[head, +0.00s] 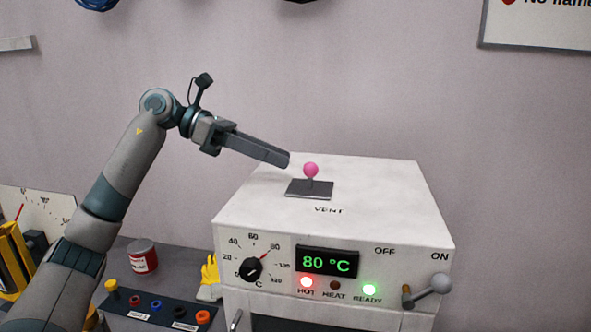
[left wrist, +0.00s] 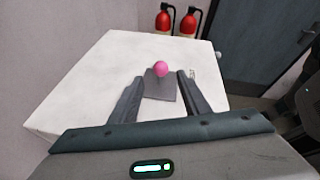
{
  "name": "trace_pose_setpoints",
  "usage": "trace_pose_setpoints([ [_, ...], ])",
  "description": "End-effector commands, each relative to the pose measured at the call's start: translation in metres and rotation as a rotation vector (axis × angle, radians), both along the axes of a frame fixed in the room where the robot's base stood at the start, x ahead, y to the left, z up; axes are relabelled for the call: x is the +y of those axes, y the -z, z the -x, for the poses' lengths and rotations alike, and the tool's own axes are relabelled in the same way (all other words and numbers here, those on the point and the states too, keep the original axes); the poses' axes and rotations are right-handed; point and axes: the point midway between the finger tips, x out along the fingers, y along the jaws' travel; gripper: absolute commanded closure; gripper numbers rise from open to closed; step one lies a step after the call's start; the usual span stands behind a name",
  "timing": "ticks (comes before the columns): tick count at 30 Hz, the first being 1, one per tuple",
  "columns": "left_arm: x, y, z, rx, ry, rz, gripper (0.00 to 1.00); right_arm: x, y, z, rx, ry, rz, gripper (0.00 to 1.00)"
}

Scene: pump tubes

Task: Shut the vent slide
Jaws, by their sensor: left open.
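The vent slide is a dark grey square plate (head: 309,188) with a pink ball knob (head: 311,170), on top of the white oven (head: 372,190), behind the word VENT. My left gripper (head: 288,161) is open and empty, to the left of the knob in the head view. In the left wrist view the plate (left wrist: 160,86) and the knob (left wrist: 160,68) show beyond and between the two fingers (left wrist: 160,95). The fingers look apart from the knob. Whether the vent opening is covered cannot be told. My right gripper is not in view.
The oven front has a dial (head: 251,269), a display reading 80 °C (head: 327,262), lit HOT and READY lamps and a lever (head: 432,286). A red can (head: 143,257) and a button panel (head: 155,306) are at left. The oven top around the plate is clear.

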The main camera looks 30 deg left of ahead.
Motion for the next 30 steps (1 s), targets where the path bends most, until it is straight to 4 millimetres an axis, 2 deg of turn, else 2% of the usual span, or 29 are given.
trace_pose_setpoints([
  [3,0.023,-0.008,0.009,-0.001,-0.005,0.0,0.57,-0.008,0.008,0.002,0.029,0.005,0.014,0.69],
  [9,0.056,-0.023,0.023,-0.001,-0.004,0.001,0.57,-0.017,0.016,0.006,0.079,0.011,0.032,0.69],
  [15,0.079,-0.033,0.033,0.0,-0.003,0.0,0.57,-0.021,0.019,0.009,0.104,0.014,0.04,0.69],
  [21,0.087,-0.037,0.037,-0.001,-0.001,0.001,0.57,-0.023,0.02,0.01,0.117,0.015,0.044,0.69],
  [30,0.087,-0.038,0.037,0.0,-0.001,0.001,0.57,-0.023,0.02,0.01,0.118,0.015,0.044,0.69],
])
